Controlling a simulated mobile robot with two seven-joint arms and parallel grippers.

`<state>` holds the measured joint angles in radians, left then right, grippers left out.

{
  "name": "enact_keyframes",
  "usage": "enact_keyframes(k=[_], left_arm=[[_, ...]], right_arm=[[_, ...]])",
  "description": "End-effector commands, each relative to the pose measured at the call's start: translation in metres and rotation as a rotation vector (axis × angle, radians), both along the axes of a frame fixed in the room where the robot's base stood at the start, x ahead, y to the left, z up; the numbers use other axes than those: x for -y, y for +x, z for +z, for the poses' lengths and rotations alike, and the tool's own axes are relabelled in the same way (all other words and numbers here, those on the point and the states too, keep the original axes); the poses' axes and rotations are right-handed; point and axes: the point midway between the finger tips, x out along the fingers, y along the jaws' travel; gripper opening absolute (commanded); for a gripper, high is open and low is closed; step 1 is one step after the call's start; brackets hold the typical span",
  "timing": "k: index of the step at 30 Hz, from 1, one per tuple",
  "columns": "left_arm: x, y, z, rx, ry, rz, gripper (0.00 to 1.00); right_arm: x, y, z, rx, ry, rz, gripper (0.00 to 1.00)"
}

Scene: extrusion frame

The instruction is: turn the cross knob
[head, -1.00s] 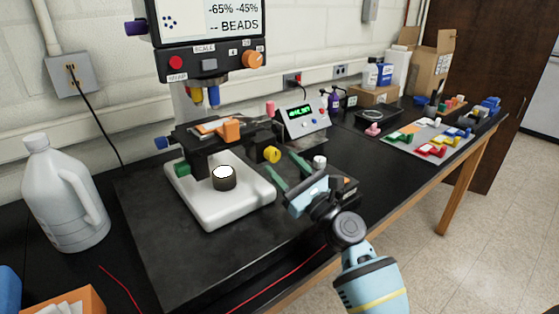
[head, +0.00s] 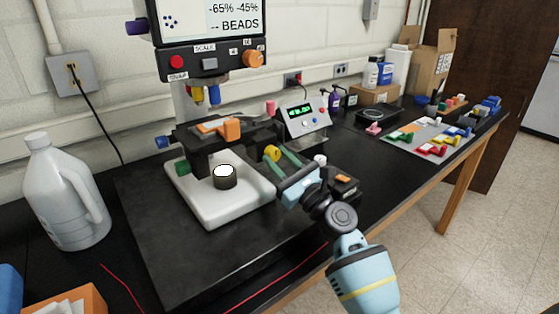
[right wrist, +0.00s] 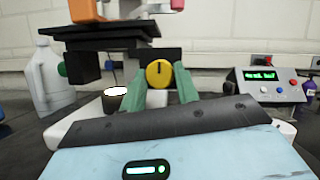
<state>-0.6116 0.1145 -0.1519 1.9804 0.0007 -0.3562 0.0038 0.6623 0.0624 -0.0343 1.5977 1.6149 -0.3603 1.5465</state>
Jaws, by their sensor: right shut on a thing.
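The microscope-like device has a white base (head: 228,207) and a dark stage (head: 200,135). A round yellow knob (head: 271,153) sits on the stage's right side, and I take it to be the cross knob. In the right wrist view the yellow knob (right wrist: 159,73) faces me, with a dark mark near its top. My right gripper (head: 275,159) has its green fingers on either side of the knob and is shut on it. The fingers also show in the right wrist view (right wrist: 159,82). My left gripper is not in view.
Blue (head: 161,142) and green knobs are on the stage's left. A monitor with an orange knob (head: 253,59) hangs above. A grey box with a green display (head: 302,118) stands behind my gripper. A jug (head: 62,190) stands left. The dark mat is clear in front.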

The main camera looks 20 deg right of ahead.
Motion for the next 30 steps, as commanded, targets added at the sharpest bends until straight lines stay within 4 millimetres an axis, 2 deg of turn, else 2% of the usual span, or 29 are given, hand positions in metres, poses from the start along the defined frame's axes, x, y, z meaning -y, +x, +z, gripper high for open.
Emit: enact_keyframes(k=[11, 21, 30], left_arm=[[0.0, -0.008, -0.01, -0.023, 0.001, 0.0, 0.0], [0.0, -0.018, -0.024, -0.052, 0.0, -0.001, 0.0], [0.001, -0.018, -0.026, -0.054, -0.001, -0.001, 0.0]], right_arm=[[0.002, 0.001, -0.002, 0.043, -0.126, -0.001, 0.08], [0.004, 0.002, -0.001, 0.145, -0.409, 0.0, 0.08], [0.005, 0.002, 0.002, 0.244, -0.679, 0.0, 0.08]])
